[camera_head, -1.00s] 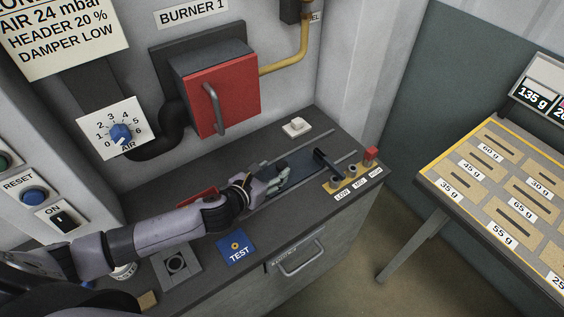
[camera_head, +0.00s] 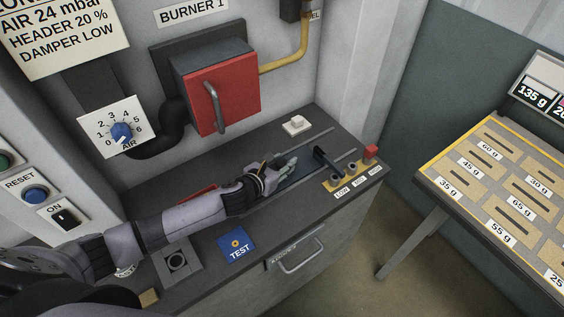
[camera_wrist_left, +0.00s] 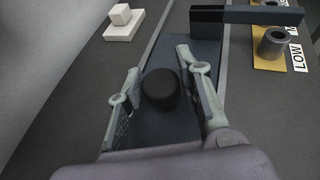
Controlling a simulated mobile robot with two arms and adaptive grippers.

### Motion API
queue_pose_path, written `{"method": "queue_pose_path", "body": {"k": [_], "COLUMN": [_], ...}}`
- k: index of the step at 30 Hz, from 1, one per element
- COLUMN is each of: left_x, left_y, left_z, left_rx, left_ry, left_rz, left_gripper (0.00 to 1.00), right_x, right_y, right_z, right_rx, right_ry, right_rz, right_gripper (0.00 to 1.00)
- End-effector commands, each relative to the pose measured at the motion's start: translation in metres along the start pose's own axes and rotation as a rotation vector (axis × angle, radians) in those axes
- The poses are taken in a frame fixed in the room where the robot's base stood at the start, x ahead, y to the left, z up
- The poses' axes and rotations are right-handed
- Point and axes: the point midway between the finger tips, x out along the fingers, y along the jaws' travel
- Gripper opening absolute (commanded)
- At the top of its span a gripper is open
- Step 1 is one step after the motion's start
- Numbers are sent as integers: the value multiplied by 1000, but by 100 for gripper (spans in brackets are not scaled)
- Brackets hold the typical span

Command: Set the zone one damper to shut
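The damper is a dark slide plate (camera_head: 299,168) between two rails on the counter. A dark bar (camera_head: 327,160) crosses at its right end, beside a tan strip (camera_head: 338,183) with several posts and labels; LOW is legible. In the left wrist view, a round black knob (camera_wrist_left: 160,88) stands on the plate (camera_wrist_left: 168,127), with the bar (camera_wrist_left: 247,16) beyond it. My left gripper (camera_head: 284,164) is over the plate. Its fingers are open on either side of the knob, with visible gaps, in the left wrist view (camera_wrist_left: 160,62). My right gripper is not in view.
A white block on a base (camera_head: 295,125) is behind the rails. A red post (camera_head: 370,153) stands at the counter's right end. The red burner box (camera_head: 222,88) is above. A blue TEST plate (camera_head: 237,246) lies in front of my left arm.

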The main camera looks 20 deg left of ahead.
Motion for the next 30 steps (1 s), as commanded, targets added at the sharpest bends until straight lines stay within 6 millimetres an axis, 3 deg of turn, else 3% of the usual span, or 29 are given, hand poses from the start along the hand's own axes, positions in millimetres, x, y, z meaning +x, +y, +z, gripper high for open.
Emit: {"method": "queue_pose_path", "body": {"k": [13, 26, 30], "left_x": [0, -2, -20], "left_y": [0, 1, 11], "left_z": [0, -1, -9], "left_rx": [0, 1, 2], "left_ry": [0, 1, 4], "left_rz": [1, 1, 4], "left_gripper": [1, 0, 0], "right_x": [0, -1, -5], "right_y": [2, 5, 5], "right_z": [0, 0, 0], "right_rx": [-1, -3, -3], "right_ry": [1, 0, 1], "right_rz": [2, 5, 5], "right_gripper": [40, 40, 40]}}
